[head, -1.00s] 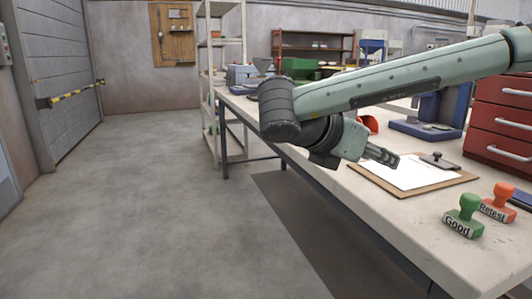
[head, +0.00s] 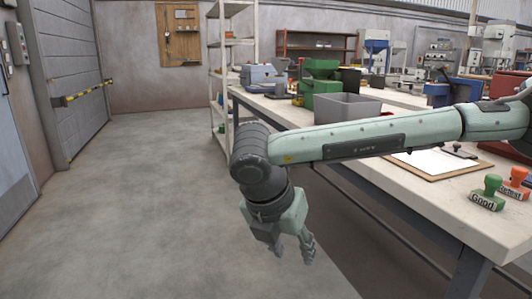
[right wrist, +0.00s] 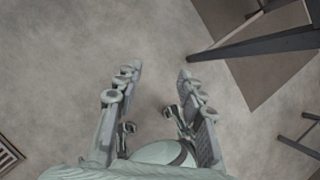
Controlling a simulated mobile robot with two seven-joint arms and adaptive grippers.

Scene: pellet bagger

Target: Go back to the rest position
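My right gripper (head: 293,252) hangs pointing down over the floor, off the left side of the workbench (head: 440,205). In the right wrist view its two fingers (right wrist: 158,85) are spread apart, with only bare floor between them, so it is open and empty. My left gripper is in neither view. A green "Good" stamp (head: 487,196) stands upright near the bench's front edge. An orange "Retest" stamp (head: 515,184) stands next to it. A clipboard with white paper (head: 428,162) lies flat behind them, partly hidden by my right arm.
A grey bin (head: 340,110) and a green machine (head: 319,92) stand farther back on the bench. A shelf rack (head: 232,42) stands beyond the bench's far end. The floor (head: 140,210) to the left is clear. Bench legs (right wrist: 255,45) show at the right in the wrist view.

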